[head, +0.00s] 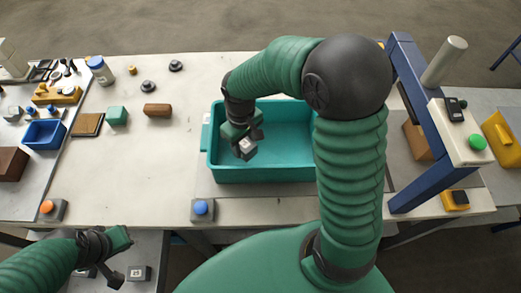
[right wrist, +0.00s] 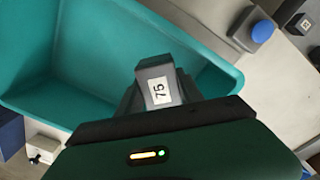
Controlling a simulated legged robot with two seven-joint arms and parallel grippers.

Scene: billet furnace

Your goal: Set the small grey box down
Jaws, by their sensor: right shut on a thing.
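The small grey box (head: 247,149) has a white label, which reads 75 in the right wrist view (right wrist: 157,78). My right gripper (head: 244,143) is shut on it and holds it over the left part of the teal bin (head: 265,174). In the right wrist view the box sticks out beyond the dark fingers, with the bin (right wrist: 95,95) behind it. I cannot tell its exact height above the bin floor. My left gripper (head: 103,272) is at the lower left, away from this box; its opening is unclear.
Another grey box (head: 138,273) labelled 25 lies near my left gripper. A blue button (head: 201,208) stands in front of the bin. A blue frame (head: 420,185) stands on the right.

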